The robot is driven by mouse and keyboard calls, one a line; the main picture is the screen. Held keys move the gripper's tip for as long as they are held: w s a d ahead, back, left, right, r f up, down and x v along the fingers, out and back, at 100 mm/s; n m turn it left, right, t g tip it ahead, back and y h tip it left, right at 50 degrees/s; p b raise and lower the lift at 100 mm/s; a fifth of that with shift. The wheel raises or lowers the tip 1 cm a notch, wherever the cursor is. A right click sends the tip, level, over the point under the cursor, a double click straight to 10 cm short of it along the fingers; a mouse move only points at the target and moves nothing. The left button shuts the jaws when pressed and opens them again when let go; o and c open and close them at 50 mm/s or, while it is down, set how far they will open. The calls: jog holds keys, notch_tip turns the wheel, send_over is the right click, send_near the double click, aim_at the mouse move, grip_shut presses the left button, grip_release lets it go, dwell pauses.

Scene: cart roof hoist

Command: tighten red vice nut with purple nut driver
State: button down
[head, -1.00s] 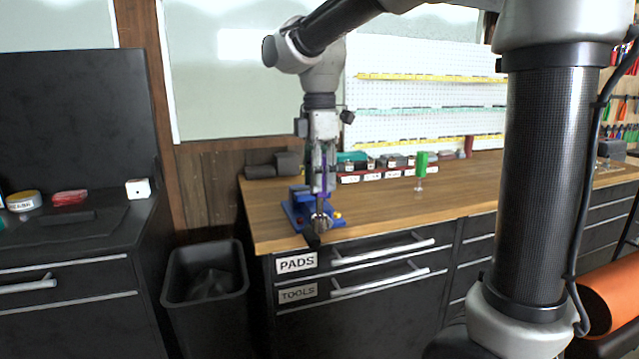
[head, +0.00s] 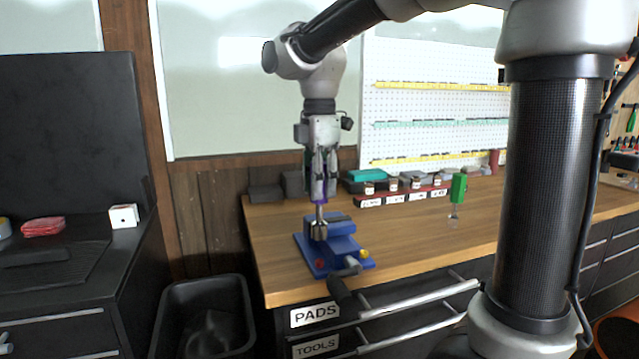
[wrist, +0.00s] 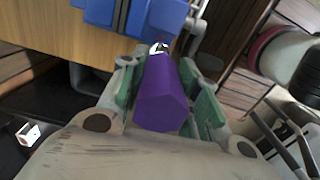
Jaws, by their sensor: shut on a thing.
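My gripper (head: 320,180) points down and is shut on the purple nut driver (wrist: 163,92). The wrist view shows the purple handle between its greenish fingers. In the head view a little purple (head: 319,200) shows at the fingertips, with the metal shaft and socket (head: 319,230) below. The socket overlaps the left part of the blue vice (head: 345,248) in the picture; I cannot tell whether they touch. The red nut (head: 319,264) is on the vice's near left side, below the socket and apart from it in the picture. The vice also shows in the wrist view (wrist: 160,15).
A yellow nut (head: 364,253) is at the vice's right. A dark handle (head: 342,296) juts over the bench's (head: 410,255) front edge. A green driver (head: 458,188) stands to the right. Several small boxes line the back. A black bin (head: 205,310) stands left of the bench.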

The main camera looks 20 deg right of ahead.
aim_at(319, 203)
jog(key=shift+f, duration=2.3)
jog(key=n, duration=0.3)
jog(key=shift+n, duration=0.3)
jog(key=n, duration=0.4)
jog(key=shift+n, duration=0.3)
jog(key=n, duration=0.6)
jog(key=shift+n, duration=0.3)
